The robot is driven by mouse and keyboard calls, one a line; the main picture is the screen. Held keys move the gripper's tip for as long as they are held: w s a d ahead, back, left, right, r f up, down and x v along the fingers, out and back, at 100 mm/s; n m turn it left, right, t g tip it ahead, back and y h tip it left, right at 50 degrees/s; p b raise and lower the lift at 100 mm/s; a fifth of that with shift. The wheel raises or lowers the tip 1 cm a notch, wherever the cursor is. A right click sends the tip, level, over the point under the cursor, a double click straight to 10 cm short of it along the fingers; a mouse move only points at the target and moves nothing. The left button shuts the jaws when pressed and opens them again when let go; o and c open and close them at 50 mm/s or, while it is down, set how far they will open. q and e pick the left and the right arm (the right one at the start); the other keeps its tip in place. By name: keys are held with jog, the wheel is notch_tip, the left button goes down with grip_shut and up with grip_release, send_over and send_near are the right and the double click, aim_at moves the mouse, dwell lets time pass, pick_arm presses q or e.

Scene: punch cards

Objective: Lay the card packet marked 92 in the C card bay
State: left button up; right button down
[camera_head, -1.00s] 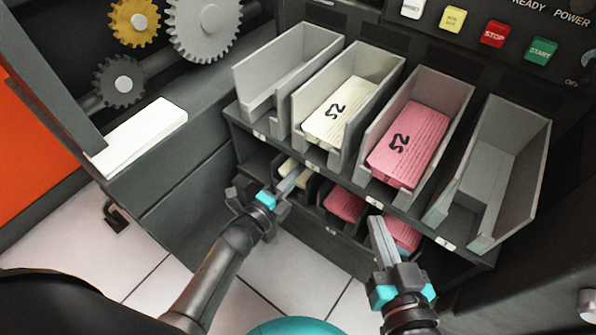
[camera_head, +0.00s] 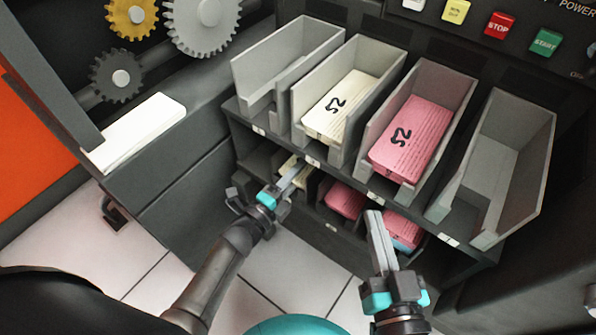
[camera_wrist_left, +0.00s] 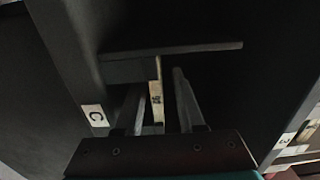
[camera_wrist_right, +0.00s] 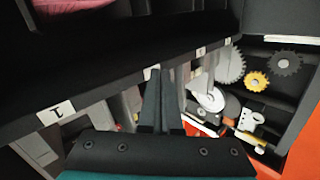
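In the head view my left gripper (camera_head: 292,178) reaches into the lower row of bays at a cream card packet (camera_head: 289,166), partly hidden by shelf and gripper. In the left wrist view the fingers (camera_wrist_left: 162,98) stand apart with a narrow cream strip (camera_wrist_left: 157,95) between them; a gap shows on its right. Its mark is too small to read. A label C (camera_wrist_left: 96,119) is left of the fingers. My right gripper (camera_head: 374,218) looks shut and empty, in front of the lower bays. No mark 92 is legible.
The upper row holds a cream packet (camera_head: 343,103) and a pink packet (camera_head: 408,138), both with a mark like 52, between two empty bays (camera_head: 285,65) (camera_head: 490,180). Pink packets (camera_head: 345,199) (camera_head: 404,229) lie below. A white block (camera_head: 138,130) sits on the left ledge.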

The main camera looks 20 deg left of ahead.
pick_arm(q)
jog(key=shift+o, duration=0.5)
jog(key=shift+s, duration=0.15)
jog(key=shift+s+a+p, duration=0.25)
jog(key=shift+s+p, duration=0.05)
jog(key=shift+s, duration=0.2)
jog(key=p+v, duration=0.3)
jog(key=v, duration=1)
jog(key=shift+s+p, duration=0.35)
jog(key=shift+s, duration=0.05)
pick_arm(e)
jog(key=d+f+g+h, duration=0.3)
jog(key=d+g, duration=0.3)
jog(key=g, duration=0.1)
jog(key=shift+s+d+f+n+g+h, duration=0.2)
jog(key=shift+s+n+g+h, duration=0.1)
jog(key=shift+n+h, duration=0.1)
pick_arm(q)
jog(key=shift+a, duration=0.1)
